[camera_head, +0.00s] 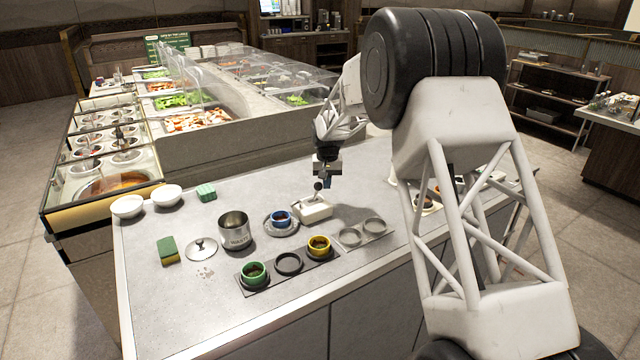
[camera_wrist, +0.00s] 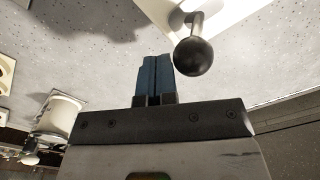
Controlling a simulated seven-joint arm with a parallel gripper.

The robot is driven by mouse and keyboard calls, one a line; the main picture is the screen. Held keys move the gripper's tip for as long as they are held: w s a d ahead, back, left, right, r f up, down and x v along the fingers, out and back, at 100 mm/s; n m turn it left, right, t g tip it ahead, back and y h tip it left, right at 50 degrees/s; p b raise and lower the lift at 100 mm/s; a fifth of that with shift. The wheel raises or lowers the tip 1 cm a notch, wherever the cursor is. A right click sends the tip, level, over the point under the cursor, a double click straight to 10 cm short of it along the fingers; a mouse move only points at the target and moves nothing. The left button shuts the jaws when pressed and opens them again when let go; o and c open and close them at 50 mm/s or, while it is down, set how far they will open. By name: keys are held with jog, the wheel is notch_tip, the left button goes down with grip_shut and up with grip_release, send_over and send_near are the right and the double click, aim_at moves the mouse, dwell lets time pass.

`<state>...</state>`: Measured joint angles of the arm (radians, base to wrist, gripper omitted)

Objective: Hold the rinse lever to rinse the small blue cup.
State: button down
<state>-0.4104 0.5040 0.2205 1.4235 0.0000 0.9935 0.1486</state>
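The small blue cup (camera_head: 281,217) stands upright on the round grey rinser plate (camera_head: 281,230) on the counter. The rinse lever (camera_head: 318,186) has a dark ball knob and rises from a white box (camera_head: 315,211) right of the plate. The knob also shows large in the wrist view (camera_wrist: 193,57). My gripper (camera_head: 327,183) points down beside the knob. In the wrist view its blue fingers (camera_wrist: 157,70) are together with nothing between them, just left of the knob. I cannot tell whether they touch it.
A metal waste can (camera_head: 236,234) and a lid (camera_head: 202,249) stand left of the rinser. White bowls (camera_head: 167,196) and a sponge (camera_head: 168,250) are at the left.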

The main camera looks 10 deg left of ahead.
aim_at(318, 185)
jog(key=shift+s+a, duration=0.9)
jog(key=shift+s+a+f, duration=0.1)
jog(key=shift+s+a, duration=0.25)
dwell(0.4)
dwell(1.5)
jog(key=shift+w+d, duration=1.75)
jog(key=shift+w, duration=0.05)
